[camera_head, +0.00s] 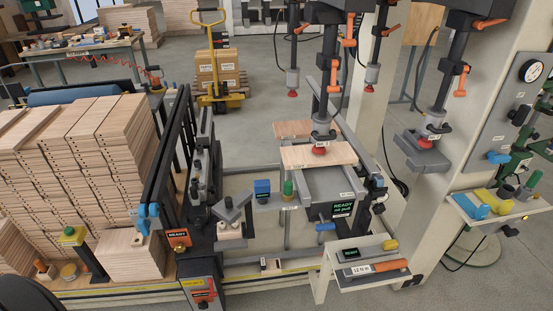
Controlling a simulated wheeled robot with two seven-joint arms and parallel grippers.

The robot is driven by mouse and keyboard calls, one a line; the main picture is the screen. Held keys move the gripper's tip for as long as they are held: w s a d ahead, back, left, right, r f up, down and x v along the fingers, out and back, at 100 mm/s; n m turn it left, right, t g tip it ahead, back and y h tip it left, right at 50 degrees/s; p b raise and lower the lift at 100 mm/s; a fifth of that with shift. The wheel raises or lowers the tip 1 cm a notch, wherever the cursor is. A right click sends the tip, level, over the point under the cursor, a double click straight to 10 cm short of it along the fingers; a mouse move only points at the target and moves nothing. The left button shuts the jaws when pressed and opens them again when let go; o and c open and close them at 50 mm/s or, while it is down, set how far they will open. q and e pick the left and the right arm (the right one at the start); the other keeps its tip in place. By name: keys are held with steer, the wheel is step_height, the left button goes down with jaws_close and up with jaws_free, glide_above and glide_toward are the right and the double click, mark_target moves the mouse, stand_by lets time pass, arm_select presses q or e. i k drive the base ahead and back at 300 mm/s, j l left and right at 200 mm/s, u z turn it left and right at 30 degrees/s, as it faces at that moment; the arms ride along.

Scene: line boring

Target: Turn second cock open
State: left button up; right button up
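Several orange levers, which may be the cocks, show on the dark vertical units at the upper right. One lever (348,43) is on the middle unit, above a wooden board (320,155). Another lever (462,81) is on the unit to its right, and one more (490,23) sticks out near the top. A blue handle (498,157) is on the grey panel (500,120) below a round gauge (530,71). I cannot tell which of these is the second cock, or whether any is open. Neither of my grippers shows.
Stacked boards (80,150) fill the left. A machine frame with a green-lettered READY display (343,209) stands in the middle. A small white stand (350,252) holds an orange-handled tool (375,268). A side shelf (500,206) at right holds blue and yellow items.

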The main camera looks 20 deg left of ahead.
mark_target(144, 226)
steer(key=u, duration=1.85)
